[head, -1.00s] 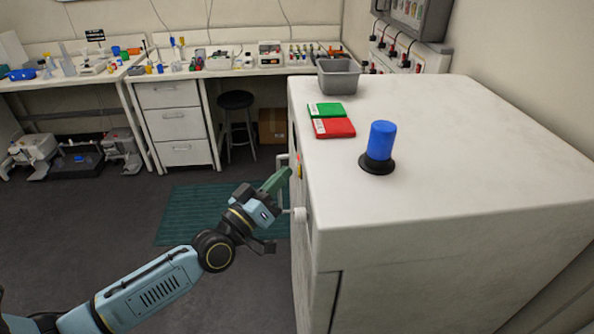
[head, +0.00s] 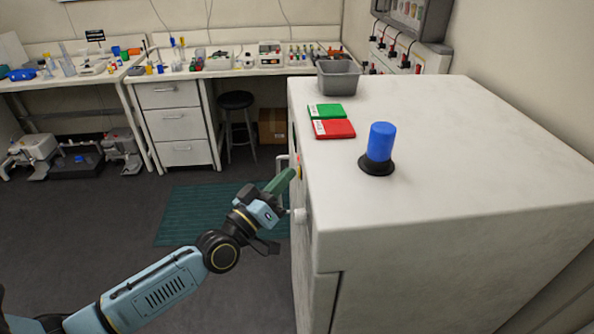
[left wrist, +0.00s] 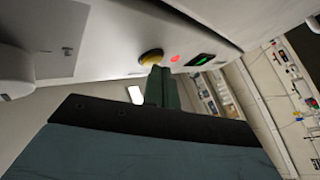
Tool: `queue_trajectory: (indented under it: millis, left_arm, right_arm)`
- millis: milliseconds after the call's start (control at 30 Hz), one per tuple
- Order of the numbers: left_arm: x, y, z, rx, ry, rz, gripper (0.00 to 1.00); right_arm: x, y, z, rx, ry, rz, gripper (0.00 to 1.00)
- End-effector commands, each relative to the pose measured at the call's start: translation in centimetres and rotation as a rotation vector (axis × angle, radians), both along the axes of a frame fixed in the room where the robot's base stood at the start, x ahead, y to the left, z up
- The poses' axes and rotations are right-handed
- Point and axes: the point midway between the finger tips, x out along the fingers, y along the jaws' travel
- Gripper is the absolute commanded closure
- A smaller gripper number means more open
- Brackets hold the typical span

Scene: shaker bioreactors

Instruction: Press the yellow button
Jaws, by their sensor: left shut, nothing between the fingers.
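The yellow button (left wrist: 151,57) is on the front panel of the white machine (left wrist: 110,30), beside a small red light (left wrist: 175,58) and a dark display with green digits (left wrist: 200,60). My left gripper (left wrist: 162,72) is shut and empty, its green fingertips right at the button and overlapping its lower edge in the left wrist view. I cannot tell whether they press it in. In the head view my left gripper (head: 292,172) points at the machine's front face (head: 318,230), and a sliver of the yellow button (head: 299,172) shows at the tips. My right gripper is not in view.
On the machine's top stand a blue-capped object (head: 381,142) on a black base, green (head: 325,110) and red (head: 334,128) boxes, and a grey bin (head: 338,78). Open floor lies to the left.

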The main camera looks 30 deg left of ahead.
Motion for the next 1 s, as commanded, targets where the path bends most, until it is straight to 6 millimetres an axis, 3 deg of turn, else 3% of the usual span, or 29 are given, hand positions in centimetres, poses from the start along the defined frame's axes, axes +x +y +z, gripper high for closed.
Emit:
queue_trajectory:
  millis: [733,1000]
  left_arm:
    - [0.21,-0.36,0.01,0.001,-0.001,-0.001,1.0]
    - [-0.27,0.42,-0.05,0.002,0.001,0.001,1.0]
  right_arm:
    - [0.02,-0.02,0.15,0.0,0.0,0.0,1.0]
    - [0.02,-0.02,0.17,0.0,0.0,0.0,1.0]
